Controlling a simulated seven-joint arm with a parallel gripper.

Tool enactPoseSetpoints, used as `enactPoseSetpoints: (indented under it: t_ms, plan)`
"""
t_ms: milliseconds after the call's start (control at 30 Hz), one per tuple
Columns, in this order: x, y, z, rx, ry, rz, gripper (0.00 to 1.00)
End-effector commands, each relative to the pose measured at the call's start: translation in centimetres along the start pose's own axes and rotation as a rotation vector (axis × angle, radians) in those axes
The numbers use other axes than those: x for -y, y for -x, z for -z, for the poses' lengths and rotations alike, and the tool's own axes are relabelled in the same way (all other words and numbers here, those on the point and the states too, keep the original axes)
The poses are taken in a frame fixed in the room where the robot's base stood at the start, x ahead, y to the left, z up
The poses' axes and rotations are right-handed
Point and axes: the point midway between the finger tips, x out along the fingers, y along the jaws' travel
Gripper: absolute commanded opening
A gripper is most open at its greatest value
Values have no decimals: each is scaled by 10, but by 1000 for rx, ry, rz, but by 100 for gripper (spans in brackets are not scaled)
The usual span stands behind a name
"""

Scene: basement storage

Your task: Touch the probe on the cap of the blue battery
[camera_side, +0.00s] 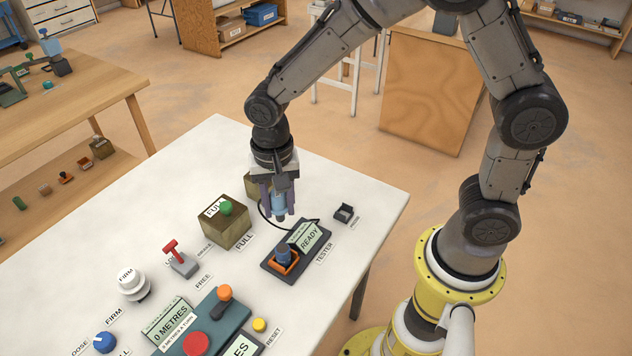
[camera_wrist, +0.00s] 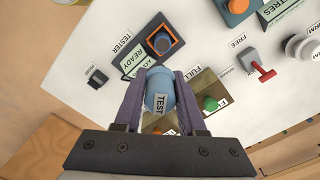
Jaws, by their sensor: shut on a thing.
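My gripper (camera_side: 277,210) is shut on a light blue cylinder labelled TEST, which appears to be the probe (camera_wrist: 160,92). The probe (camera_side: 279,204) hangs upright above the white table, behind the tester (camera_side: 270,265) in the side view. A thin black cable runs between the gripper area and the tester. The tester's screen reads READY. A dark blue piece, seemingly the blue battery (camera_side: 283,254), stands in an orange-rimmed holder on the tester; it also shows in the wrist view (camera_wrist: 162,43). The probe is apart from it. The probe's tip is not clear in the wrist view.
A brass-coloured box (camera_side: 226,232) with a green knob and FULL labels stands left of my gripper. Another box (camera_side: 251,188) is partly hidden behind it. A small dark holder (camera_side: 344,213) is to the right. A red lever (camera_side: 180,258), knobs and a display panel stand front left.

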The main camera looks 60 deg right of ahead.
Motion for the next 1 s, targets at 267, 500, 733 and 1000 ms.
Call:
enactPoseSetpoints:
  t_ms: [267, 500, 733, 1000]
  plan:
    - [4, -13, -16, 1, 46, -2, 0]
    - [4, -36, -16, 2, 44, -4, 0]
    - [4, -56, -16, 1, 43, -3, 0]
    - [4, -66, -15, 0, 43, -1, 0]
